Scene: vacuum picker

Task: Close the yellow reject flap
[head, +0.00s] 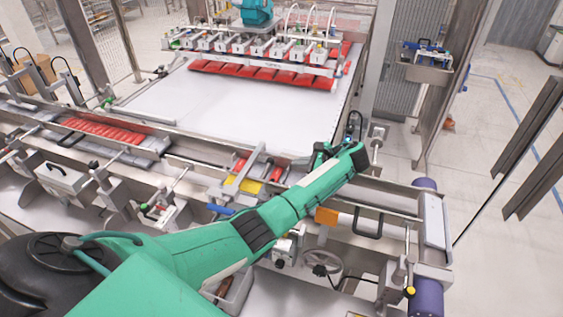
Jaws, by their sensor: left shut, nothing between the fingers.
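A yellow plate (243,185), which looks like the reject flap, lies on the conveyor line near the middle of the head view, beside a metal bracket. My green left arm passes in front of the line just right of it and hides part of that area. My left gripper (319,156) is at the far end of this arm, to the right of and beyond the yellow plate, apart from it. It is small, partly hidden by the wrist, and shut with nothing held. Whether the flap is hinged open is hard to tell. My right gripper is out of view.
A white belt (250,110) lies behind, with red packs (265,74) under a row of suction cups (250,48). More red packs (105,130) sit in the left channel. An orange block (326,216), a handwheel (322,262) and rails crowd the near side.

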